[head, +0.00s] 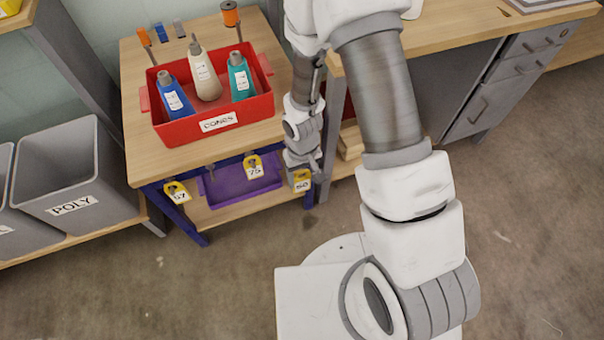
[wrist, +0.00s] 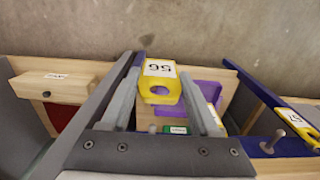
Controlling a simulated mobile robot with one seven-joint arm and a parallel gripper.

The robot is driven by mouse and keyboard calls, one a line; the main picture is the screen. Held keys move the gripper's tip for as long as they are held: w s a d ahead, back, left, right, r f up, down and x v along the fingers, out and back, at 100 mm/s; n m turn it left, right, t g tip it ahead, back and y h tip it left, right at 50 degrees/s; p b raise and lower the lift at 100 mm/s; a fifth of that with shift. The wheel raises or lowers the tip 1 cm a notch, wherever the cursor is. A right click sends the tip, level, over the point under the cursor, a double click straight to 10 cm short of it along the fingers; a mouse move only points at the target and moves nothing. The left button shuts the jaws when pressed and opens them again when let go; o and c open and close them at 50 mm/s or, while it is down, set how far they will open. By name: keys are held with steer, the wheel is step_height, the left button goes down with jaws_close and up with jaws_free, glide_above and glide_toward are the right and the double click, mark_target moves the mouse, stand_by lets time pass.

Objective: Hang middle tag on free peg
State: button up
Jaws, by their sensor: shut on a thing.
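My gripper (head: 301,170) is shut on a yellow tag (head: 302,181) at the table's front right corner. In the wrist view the gripper (wrist: 165,92) has this tag (wrist: 160,88) between its fingers; its number looks like 50 or 56, and its hole shows. Yellow tag 75 (head: 253,168) hangs at the front edge, left of my gripper. Yellow tag 57 (head: 178,192) hangs farther left. A bare grey peg (head: 211,170) seems to stand between them. The wrist view shows a grey peg (wrist: 288,119) beside a partly cut-off yellow tag (wrist: 302,128).
A purple tray (head: 225,187) lies on the shelf below. Grey bins (head: 75,180) stand at the left, a drawer bench (head: 500,70) at the right. Floor in front is clear.

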steer(key=shift+w+d, duration=0.15)
steer(key=shift+w, duration=0.15)
steer(key=shift+w+a+f, duration=0.1)
steer(key=shift+w+a, duration=0.3)
steer(key=shift+w, duration=0.9)
steer(key=shift+w+a+f, duration=0.15)
steer(key=shift+w+a, duration=0.25)
steer(key=shift+w, duration=0.95)
steer(key=shift+w+a+f, duration=0.1)
steer(key=shift+w+a, duration=0.3)
steer(key=shift+w, duration=0.9)
steer(key=shift+w+a+f+b, duration=0.15)
steer(key=shift+w+f+b, duration=0.3)
steer(key=shift+w+f, duration=0.2)
steer(key=shift+r, duration=0.1)
steer(key=o, duration=1.4)
steer(key=shift+r, duration=0.1)
